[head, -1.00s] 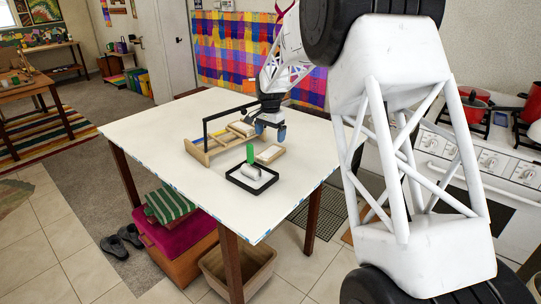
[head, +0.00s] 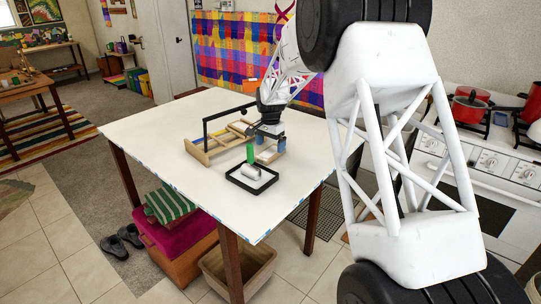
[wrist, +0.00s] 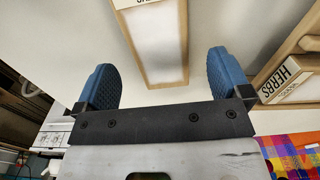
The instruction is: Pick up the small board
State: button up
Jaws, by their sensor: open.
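A small board-like piece with a light wooden frame and pale middle (wrist: 184,45) lies on the white table. I cannot tell whether the middle is solid or the tabletop showing. A label at its top edge is cut off in the wrist view. My gripper (wrist: 160,78) is open and empty, its blue fingers spread wider than the piece, one on each side of its near end. In the head view, my gripper (head: 261,149) is low over the piece and hides much of it.
A wooden rack with a black handle (head: 205,135) stands just left. A wooden part labelled HERBS (wrist: 285,80) is at right in the wrist view. The table's left side is clear.

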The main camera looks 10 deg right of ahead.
aim_at(271, 152)
jog(key=shift+f, duration=1.6)
jog(key=shift+c, duration=0.2)
jog(key=c, duration=1)
jog(key=shift+r, duration=0.1)
notch_tip(271, 152, up, 18)
jog(key=shift+d, duration=0.1)
